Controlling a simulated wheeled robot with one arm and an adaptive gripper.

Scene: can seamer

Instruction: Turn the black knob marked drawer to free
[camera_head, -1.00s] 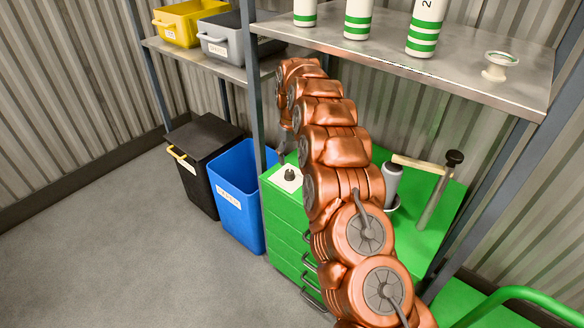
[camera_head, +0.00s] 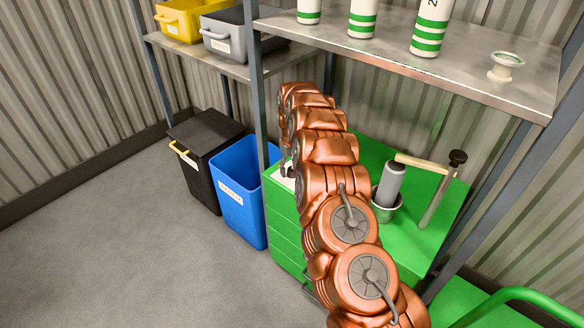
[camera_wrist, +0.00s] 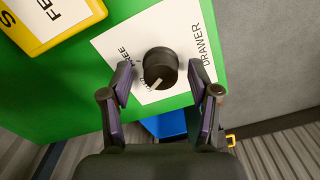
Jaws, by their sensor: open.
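The black round knob (camera_wrist: 160,66) sits on a white label plate (camera_wrist: 113,42) on the green cabinet top in the wrist view. The plate reads DRAWER on one side and FREE on another; a further word is partly hidden by the knob. The knob's pale pointer mark faces the lower left of the picture. My gripper (camera_wrist: 160,77) is open, with one dark finger on each side of the knob; I cannot tell whether either touches it.
The green cabinet (camera_head: 283,215) stands under a metal shelf (camera_head: 450,72) holding several striped cylinders. A grey cylinder in a cup (camera_head: 388,190) and a lever stand on the cabinet behind my arm. Blue (camera_head: 238,205) and black bins stand left.

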